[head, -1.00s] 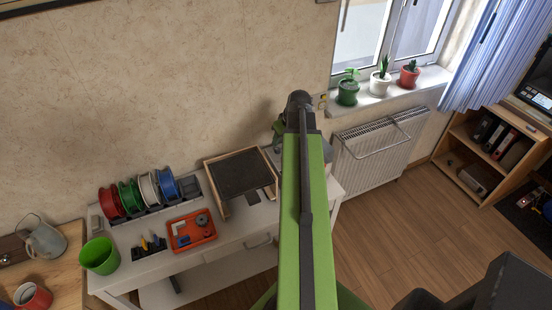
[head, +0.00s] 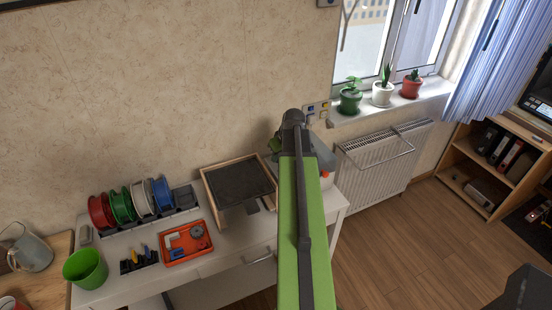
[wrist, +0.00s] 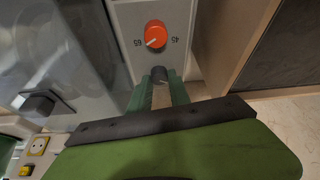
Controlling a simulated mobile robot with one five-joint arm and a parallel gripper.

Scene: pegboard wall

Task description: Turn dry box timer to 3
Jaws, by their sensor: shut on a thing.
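The dry box stands at the right end of the white desk, mostly hidden behind my arm in the head view. Its pale front panel (wrist: 128,18) shows in the wrist view, with an orange-red knob (wrist: 156,35) between printed numbers that look like 65 and 45. A dark small knob (wrist: 159,74) sits below it in the picture, between the green fingers of my gripper (wrist: 160,90). My gripper is shut on this dark knob, seemingly the timer. Its marks and pointer are hidden, so its setting cannot be read.
A wood-framed dark panel (head: 238,183) stands left of the box. Filament spools (head: 130,202), an orange tray (head: 187,242) and a green cup (head: 86,268) are further left. A radiator (head: 385,160) is right of the desk. Wall sockets (wrist: 38,145) show in the wrist view.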

